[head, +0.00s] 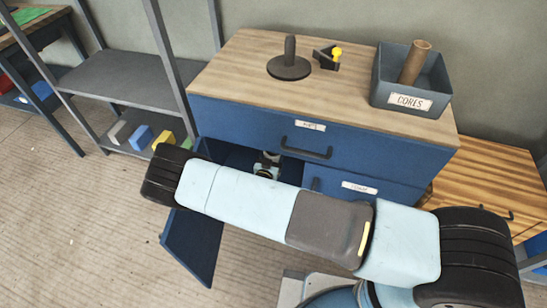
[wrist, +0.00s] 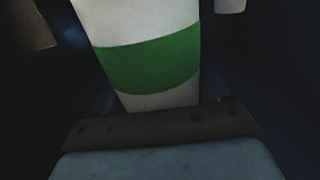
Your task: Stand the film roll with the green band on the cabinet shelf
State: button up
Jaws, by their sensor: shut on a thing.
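The film roll with the green band (wrist: 150,62) fills the middle of the wrist view, a pale cylinder leaning slightly in the picture. My gripper (wrist: 160,108) is shut on it near its lower end in that view. The blue cabinet (head: 232,112) stands in the middle of the head view with its lower left door (head: 193,243) swung open. My gripper's wrist end (head: 267,165) shows partly at the dark opening, behind my arm. The roll and the shelf are hidden in the head view. Whether the roll touches the shelf cannot be told.
Pale shapes flank the roll in the dark wrist view, too dim to name. On the cabinet top are a black spindle stand (head: 289,65), a tape dispenser (head: 328,57) and a grey CORES bin (head: 395,98) with a brown tube (head: 414,62). A grey rack (head: 125,75) stands left.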

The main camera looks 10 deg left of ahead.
jog(key=shift+w+f, duration=0.4)
jog(key=shift+f, duration=0.5)
jog(key=shift+w+f, duration=0.35)
jog(key=shift+f, duration=0.5)
jog(key=o, duration=1.4)
jog(key=shift+f, duration=0.1)
jog(key=shift+s, duration=0.1)
jog(key=s, duration=1.2)
jog(key=shift+a, duration=0.4)
